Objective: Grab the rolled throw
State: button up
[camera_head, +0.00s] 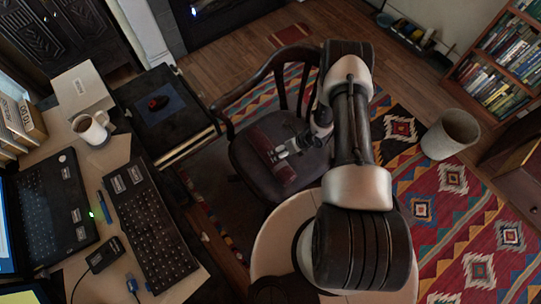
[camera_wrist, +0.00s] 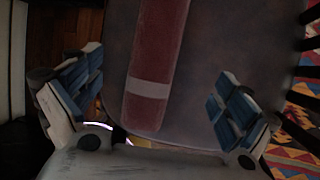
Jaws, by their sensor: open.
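The rolled throw (camera_head: 272,152) is dark red with a pale band and lies on the seat of a dark wooden chair (camera_head: 248,158). In the wrist view the throw (camera_wrist: 158,55) runs from the top edge down to its near end, with the pale band close to that end. My gripper (camera_wrist: 157,97) is open, with one blue-padded finger on each side of the throw and clear gaps between. In the head view my gripper (camera_head: 290,149) is over the seat by the throw, partly hidden by my arm. Whether it touches the throw I cannot tell.
The chair's slatted back (camera_head: 282,80) rises behind the seat. A desk with a keyboard (camera_head: 150,225) and a white mug (camera_head: 92,128) stands at left. A grey bin (camera_head: 450,134) stands on the patterned rug (camera_head: 470,225) at right, near a bookshelf (camera_head: 500,65).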

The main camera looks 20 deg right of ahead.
aim_at(273, 156)
jog(key=b+x, duration=0.1)
jog(key=x, duration=0.5)
jog(key=shift+w+a+f+b, duration=0.1)
jog(key=shift+f+b, duration=0.15)
jog(key=shift+b, duration=0.15)
jog(key=x, duration=0.1)
jog(key=b+x, duration=0.1)
jog(key=x, duration=0.1)
jog(key=b+x, duration=0.1)
jog(key=x, duration=0.1)
jog(key=shift+s+a+f, duration=0.1)
jog(key=shift+s+f, duration=0.05)
jog(key=shift+s, duration=0.1)
jog(key=shift+c, duration=0.2)
jog(key=c, duration=1.2)
jog(key=shift+c, duration=0.5)
